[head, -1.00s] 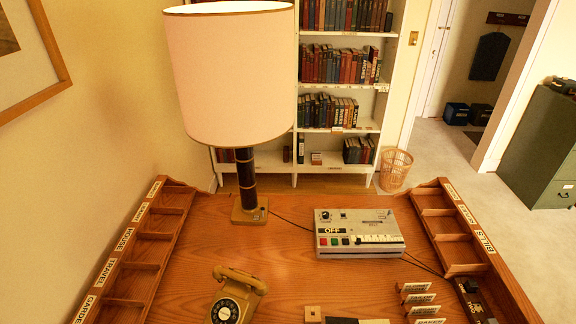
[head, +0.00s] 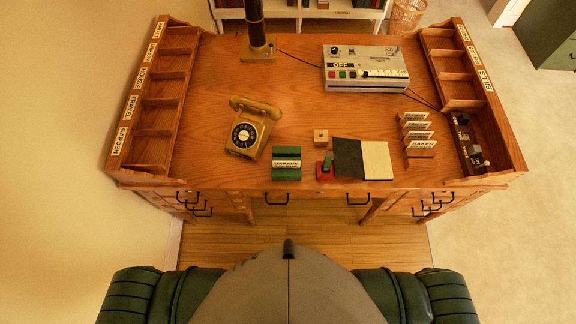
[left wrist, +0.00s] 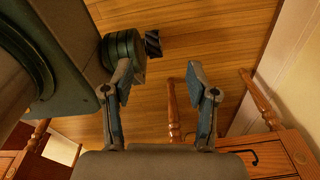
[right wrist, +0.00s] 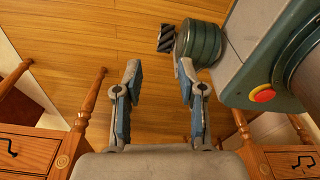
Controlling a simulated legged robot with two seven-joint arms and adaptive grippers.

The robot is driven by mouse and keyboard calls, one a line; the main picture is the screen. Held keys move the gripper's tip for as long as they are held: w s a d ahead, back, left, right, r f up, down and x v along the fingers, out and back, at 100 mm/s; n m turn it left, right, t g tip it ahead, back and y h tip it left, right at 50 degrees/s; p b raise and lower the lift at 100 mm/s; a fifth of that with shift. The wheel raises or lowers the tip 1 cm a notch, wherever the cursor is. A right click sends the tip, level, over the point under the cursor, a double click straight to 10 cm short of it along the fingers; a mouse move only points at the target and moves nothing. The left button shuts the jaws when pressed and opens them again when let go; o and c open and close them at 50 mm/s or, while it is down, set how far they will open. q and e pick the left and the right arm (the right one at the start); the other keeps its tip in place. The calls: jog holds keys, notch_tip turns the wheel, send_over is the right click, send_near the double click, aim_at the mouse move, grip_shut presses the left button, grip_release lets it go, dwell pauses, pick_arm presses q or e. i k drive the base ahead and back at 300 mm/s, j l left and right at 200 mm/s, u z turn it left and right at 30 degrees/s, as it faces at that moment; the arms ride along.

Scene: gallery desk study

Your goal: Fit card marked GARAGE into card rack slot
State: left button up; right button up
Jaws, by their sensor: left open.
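A white card marked GARAGE (head: 286,163) stands in a green holder (head: 287,175) near the front edge of the desk, left of centre. The wooden card rack (head: 420,162) is at the front right of the desk. Several white cards stand in it in a row, the nearest reading BAKER (head: 421,143); I cannot make out an empty slot. My left gripper (left wrist: 159,78) is open and empty, below the desk over the floor. My right gripper (right wrist: 160,75) is also open and empty over the floor. Neither gripper shows in the head view.
A telephone (head: 248,130), a small wooden block (head: 321,136), a red stamp-like object (head: 326,166) and an open dark folder (head: 349,158) lie around the card. A grey machine (head: 365,70) stands behind. Pigeonhole units (head: 150,135) flank the desk. Bare desktop lies in the middle.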

aim_at(415, 160)
jog(key=z, duration=1.35)
